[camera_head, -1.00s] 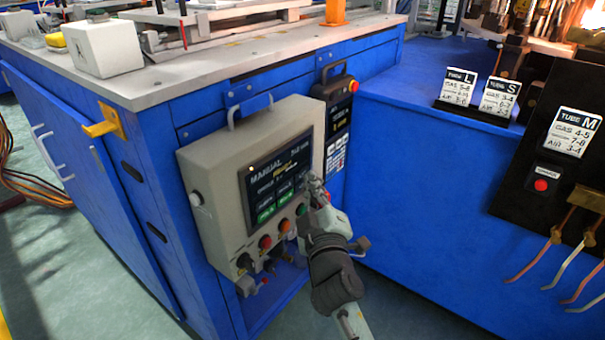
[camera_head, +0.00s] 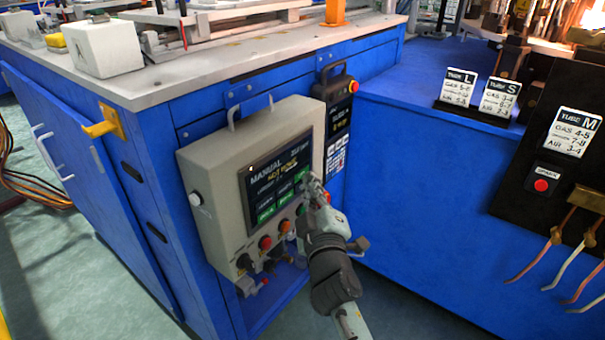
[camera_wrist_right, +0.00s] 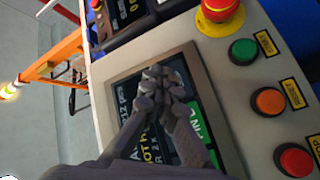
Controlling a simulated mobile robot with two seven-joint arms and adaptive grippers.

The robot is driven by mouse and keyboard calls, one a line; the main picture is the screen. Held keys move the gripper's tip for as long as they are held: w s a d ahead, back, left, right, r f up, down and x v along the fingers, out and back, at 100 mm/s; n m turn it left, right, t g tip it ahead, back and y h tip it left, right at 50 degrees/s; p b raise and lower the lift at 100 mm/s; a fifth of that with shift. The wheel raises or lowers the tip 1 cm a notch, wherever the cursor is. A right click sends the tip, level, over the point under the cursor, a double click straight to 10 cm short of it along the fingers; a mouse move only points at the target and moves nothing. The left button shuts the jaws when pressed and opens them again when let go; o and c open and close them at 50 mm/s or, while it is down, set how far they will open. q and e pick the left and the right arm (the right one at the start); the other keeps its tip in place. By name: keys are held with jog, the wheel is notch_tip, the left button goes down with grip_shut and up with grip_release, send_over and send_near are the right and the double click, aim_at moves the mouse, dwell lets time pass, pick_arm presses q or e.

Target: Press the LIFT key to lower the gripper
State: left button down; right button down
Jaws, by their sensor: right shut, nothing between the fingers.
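The grey control box (camera_head: 215,165) is fixed to the blue cabinet's front. Its tilted touchscreen (camera_head: 262,200) is headed MANUAL and shows several keys, some lit green. I cannot read which key is LIFT. My right gripper (camera_head: 307,183) is shut and empty, its fingertips at the right part of the screen. In the right wrist view the shut fingertips (camera_wrist_right: 162,78) are over the screen (camera_wrist_right: 128,88) near its edge and hide part of the keys. I cannot tell whether they touch the glass. My left gripper is not in view.
Below the screen are an orange button (camera_head: 284,226), a red button (camera_head: 265,243) and dark knobs. A red emergency stop (camera_wrist_right: 219,10) and a green button (camera_wrist_right: 243,51) sit close beside the fingers. A handheld-style panel (camera_head: 338,125) hangs to the right of the box.

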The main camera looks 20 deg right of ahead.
jog(key=shift+s+a+r+p, duration=0.1)
jog(key=shift+s+r+p, duration=0.15)
jog(key=shift+r, duration=0.3)
jog(key=shift+s+r+p, duration=0.1)
jog(key=shift+r+p, duration=0.2)
jog(key=shift+r, duration=0.25)
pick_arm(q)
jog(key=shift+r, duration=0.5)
pick_arm(e)
jog(key=shift+s+f, duration=0.15)
jog(key=shift+f, duration=0.2)
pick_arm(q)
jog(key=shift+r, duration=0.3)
pick_arm(e)
jog(key=shift+s+d+r, duration=0.15)
jog(key=shift+s+d, duration=1.6)
jog(key=shift+s, duration=0.15)
